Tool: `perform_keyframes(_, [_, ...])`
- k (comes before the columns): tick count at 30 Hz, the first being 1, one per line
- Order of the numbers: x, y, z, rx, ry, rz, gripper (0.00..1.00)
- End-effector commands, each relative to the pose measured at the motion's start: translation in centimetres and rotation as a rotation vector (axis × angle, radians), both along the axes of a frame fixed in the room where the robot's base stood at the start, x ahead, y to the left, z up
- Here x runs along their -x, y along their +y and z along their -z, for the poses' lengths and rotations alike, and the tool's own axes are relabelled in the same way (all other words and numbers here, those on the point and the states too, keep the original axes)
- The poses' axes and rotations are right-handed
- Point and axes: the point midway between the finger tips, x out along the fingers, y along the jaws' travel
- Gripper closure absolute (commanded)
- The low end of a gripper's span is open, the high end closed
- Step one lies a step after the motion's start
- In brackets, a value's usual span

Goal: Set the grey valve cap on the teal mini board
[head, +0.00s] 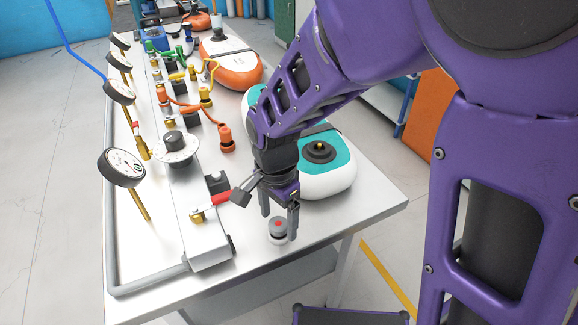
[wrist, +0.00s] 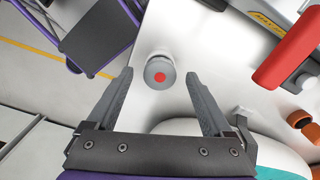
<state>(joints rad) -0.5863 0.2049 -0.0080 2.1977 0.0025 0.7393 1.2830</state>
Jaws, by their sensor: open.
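The grey valve cap (head: 277,228), with a red dot on top, stands upright on the white table near its front edge. In the wrist view the cap (wrist: 160,73) lies just beyond and between my fingertips, apart from both. My gripper (head: 279,205) is open and empty, pointing down just above the cap; its two fingers also show in the wrist view (wrist: 160,85). The teal mini board (head: 328,180), teal and white with a round black valve (head: 319,151) on top, lies on the table behind my gripper. My arm hides part of it.
A long grey manifold (head: 196,220) with gauges, brass fittings and a red lever (head: 221,198) stands left of my gripper. An orange and white board (head: 232,66) lies farther back. The table's front right corner (head: 375,205) is bare.

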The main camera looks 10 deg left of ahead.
Motion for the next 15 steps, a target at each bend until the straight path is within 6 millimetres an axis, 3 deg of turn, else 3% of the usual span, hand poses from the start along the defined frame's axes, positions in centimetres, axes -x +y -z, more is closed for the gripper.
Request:
perform_keyframes(1, [0.00, 0.00, 0.72, 0.000, 0.000, 0.000, 0.15])
perform_keyframes(9, [0.00, 0.00, 0.61, 0.000, 0.000, 0.000, 0.17])
perform_keyframes(15, [0.00, 0.00, 0.61, 0.000, 0.000, 0.000, 0.53])
